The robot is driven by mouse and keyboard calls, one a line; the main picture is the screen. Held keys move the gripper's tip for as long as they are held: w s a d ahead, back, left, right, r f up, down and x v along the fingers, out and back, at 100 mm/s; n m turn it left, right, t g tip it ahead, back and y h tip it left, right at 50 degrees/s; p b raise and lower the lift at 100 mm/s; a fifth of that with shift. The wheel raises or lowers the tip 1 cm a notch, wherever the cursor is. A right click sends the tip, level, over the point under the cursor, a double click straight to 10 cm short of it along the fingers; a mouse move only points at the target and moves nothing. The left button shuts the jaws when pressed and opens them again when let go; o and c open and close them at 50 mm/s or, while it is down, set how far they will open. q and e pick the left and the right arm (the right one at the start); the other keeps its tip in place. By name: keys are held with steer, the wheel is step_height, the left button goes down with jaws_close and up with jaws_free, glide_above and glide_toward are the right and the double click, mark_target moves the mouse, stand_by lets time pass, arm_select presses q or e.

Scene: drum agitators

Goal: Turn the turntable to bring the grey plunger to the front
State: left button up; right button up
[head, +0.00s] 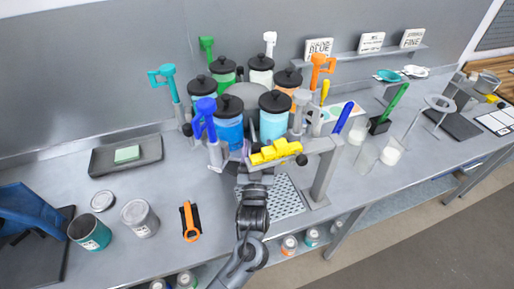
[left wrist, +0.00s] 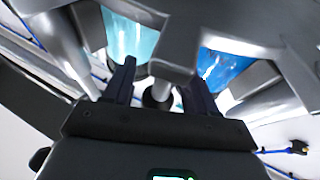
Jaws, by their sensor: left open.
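The turntable carries a ring of black-lidded canisters around a grey hub (head: 240,94). Coloured handles stand around it: blue (head: 205,118) front left, teal (head: 163,78) left, green (head: 207,48) and white (head: 270,42) behind, orange (head: 321,66) right. A grey upright handle (head: 299,108), seemingly the grey plunger, stands at the front right beside a light blue canister (head: 273,121). My left gripper (left wrist: 160,82) is open under the turntable's front edge. My right gripper is out of view.
A yellow toothed block (head: 275,152) sits on the front frame, whose grey post (head: 325,175) stands right of my arm. A perforated plate (head: 283,198) lies below. Cans (head: 140,218) and an orange-handled tool (head: 190,221) are at left; a dark tray (head: 126,155) lies behind them.

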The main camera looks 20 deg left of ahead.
mark_target(235, 137)
arm_select(q)
steer(key=shift+w, duration=0.1)
steer(key=shift+c, duration=0.5)
jaws_close()
steer(key=a+m+h+p, duration=0.1)
steer(key=a, duration=0.1)
steer(key=s+a+m+h+p, duration=0.1)
steer(key=a+h, duration=0.1)
steer(key=s+a+h+p, duration=0.1)
steer(key=a+h, duration=0.1)
steer(key=shift+s+r+m+t, duration=0.1)
steer(key=shift+r+m+t, duration=0.05)
steer(key=shift+m+t, duration=0.25)
steer(key=shift+a, duration=0.4)
steer(key=shift+d, duration=0.1)
steer(key=shift+o, duration=0.5)
jaws_free()
steer(key=shift+s, duration=0.1)
